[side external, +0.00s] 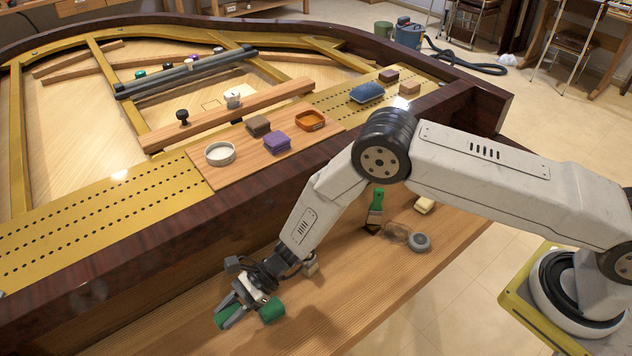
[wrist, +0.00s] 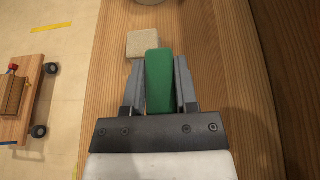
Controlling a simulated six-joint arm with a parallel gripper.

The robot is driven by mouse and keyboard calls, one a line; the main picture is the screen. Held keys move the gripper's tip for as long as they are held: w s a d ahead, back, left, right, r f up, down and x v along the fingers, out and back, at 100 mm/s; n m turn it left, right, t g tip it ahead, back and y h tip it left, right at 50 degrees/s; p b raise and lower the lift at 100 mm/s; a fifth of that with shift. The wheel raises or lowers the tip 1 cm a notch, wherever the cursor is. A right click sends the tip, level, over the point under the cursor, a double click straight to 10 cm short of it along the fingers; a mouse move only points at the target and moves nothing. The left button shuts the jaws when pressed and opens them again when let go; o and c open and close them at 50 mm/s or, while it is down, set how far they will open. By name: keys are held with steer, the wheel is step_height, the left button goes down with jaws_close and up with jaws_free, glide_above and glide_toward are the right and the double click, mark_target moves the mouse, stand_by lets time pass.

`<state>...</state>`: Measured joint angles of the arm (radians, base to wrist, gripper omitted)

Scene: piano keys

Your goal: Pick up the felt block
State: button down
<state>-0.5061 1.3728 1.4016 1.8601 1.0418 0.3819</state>
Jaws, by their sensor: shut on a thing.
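The green felt block (wrist: 158,80) is long and narrow and stands between the two fingers of my gripper (wrist: 165,85) in the wrist view. The fingers are shut on its two sides, and its far end reaches a little past the fingertips. In the side external view the green felt block (side external: 271,310) shows beside my gripper (side external: 240,305), low over the front wooden shelf; a finger hides part of it. I cannot tell whether it touches the wood. A beige block (wrist: 141,44) lies on the wood just beyond and left of the fingertips in the wrist view.
A green-handled brush (side external: 376,205), a grey round piece (side external: 420,242) and a pale block (side external: 424,205) lie on the shelf to the right. The dark piano rim (side external: 150,238) rises behind my gripper. A board (side external: 225,178) above holds a white dish and several blocks.

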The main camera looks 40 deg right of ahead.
steer(key=s+d+r, duration=0.4)
steer(key=s+d, duration=0.1)
steer(key=s, duration=0.2)
steer(key=shift+d, duration=0.2)
steer(key=shift+r, duration=0.1)
stand_by(0.8)
